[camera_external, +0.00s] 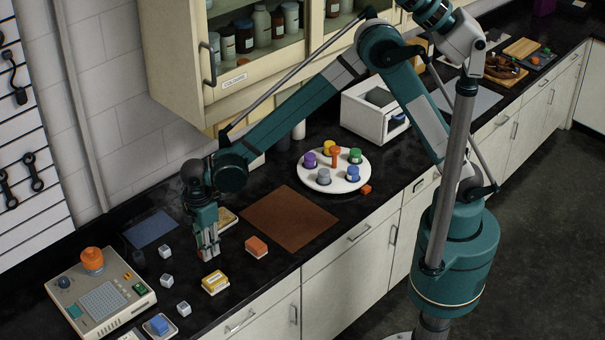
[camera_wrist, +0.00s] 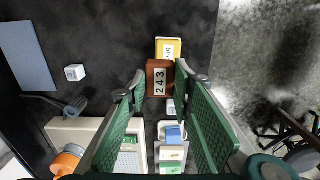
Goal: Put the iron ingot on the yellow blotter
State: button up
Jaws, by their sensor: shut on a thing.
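My gripper (camera_external: 207,257) points down over the dark worktop between the blue mat and the orange block. In the wrist view, a brown block marked 243 (camera_wrist: 160,79) sits between the fingertips (camera_wrist: 161,72), and my gripper is shut on it. It seems to be the iron ingot; the fingers hide it in the external view. A yellow labelled block (camera_external: 215,282) lies on the worktop, nearer the front edge than my gripper. It also shows just beyond the brown block in the wrist view (camera_wrist: 168,44). I cannot tell for certain whether it is the yellow blotter.
An orange block (camera_external: 257,246) lies right of my gripper, beside a brown mat (camera_external: 290,217). Several small white cubes (camera_external: 166,252) and a control box (camera_external: 127,291) stand left. A blue mat (camera_external: 151,229) lies behind. A round tray (camera_external: 360,179) holds several coloured pots.

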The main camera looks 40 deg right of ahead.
jog(key=shift+s+r, duration=0.3)
jog(key=shift+s, duration=0.6)
jog(key=shift+f, duration=0.1)
send_over(214, 278)
jog(key=shift+s+f+p, duration=0.15)
jog(key=shift+f+p, duration=0.25)
jog(key=shift+f, duration=2.65)
jog(key=shift+f, duration=0.15)
jog(key=shift+f, duration=1.75)
jog(key=shift+f, duration=0.15)
jog(key=o, duration=1.1)
jog(key=shift+o, duration=0.2)
